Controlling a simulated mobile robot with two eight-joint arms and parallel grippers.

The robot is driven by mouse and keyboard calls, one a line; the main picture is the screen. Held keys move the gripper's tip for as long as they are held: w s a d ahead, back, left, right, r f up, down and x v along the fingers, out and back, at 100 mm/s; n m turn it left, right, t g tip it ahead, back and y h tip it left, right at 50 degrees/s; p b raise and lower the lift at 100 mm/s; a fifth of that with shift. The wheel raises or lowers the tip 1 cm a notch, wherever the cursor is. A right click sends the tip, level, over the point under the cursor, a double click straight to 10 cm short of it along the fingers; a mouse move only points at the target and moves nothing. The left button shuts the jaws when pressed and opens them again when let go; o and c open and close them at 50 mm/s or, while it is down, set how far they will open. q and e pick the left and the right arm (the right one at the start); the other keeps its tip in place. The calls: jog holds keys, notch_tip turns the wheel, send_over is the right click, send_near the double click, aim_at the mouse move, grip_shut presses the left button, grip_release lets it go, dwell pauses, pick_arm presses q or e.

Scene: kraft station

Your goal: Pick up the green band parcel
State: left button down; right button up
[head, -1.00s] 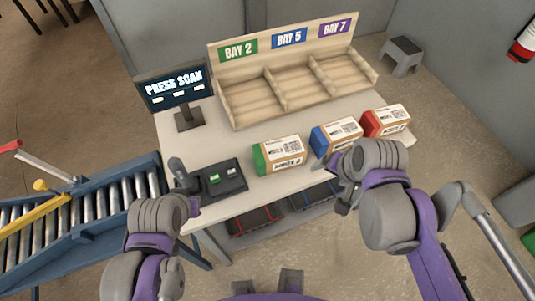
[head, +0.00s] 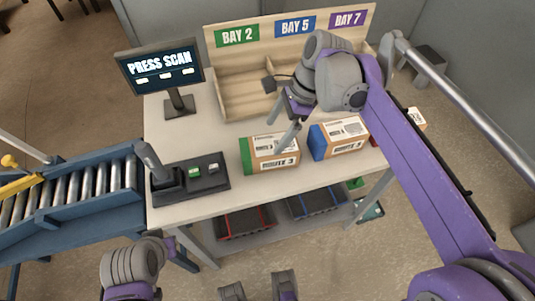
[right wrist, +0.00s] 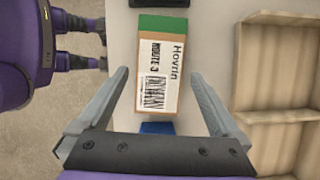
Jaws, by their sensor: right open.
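The green band parcel (head: 272,155), a brown box with a white label and a green end, lies on the table in front of the shelf in the head view. In the right wrist view the parcel (right wrist: 163,68) is ahead of the fingers, near the middle between their lines, green end farthest. My right gripper (head: 281,127) is open and empty above the parcel; it also shows in the right wrist view (right wrist: 160,85), with a finger at each side.
The blue band parcel (head: 338,139) lies just right of the green one. A red band parcel (head: 415,119) is mostly hidden behind my right arm. The wooden bay shelf (head: 238,75) stands behind. A scanner pad (head: 215,184), a screen (head: 160,70) and a roller conveyor (head: 70,200) are left.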

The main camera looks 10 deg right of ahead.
aim_at(265, 153)
jog(key=x, duration=0.6)
jog(key=b+x, duration=0.1)
jog(key=x, duration=0.2)
jog(key=shift+d+f, duration=0.2)
jog(key=shift+f, duration=0.15)
jog(key=c, duration=1.5)
jog(key=shift+o, duration=0.2)
jog(key=shift+r, duration=0.1)
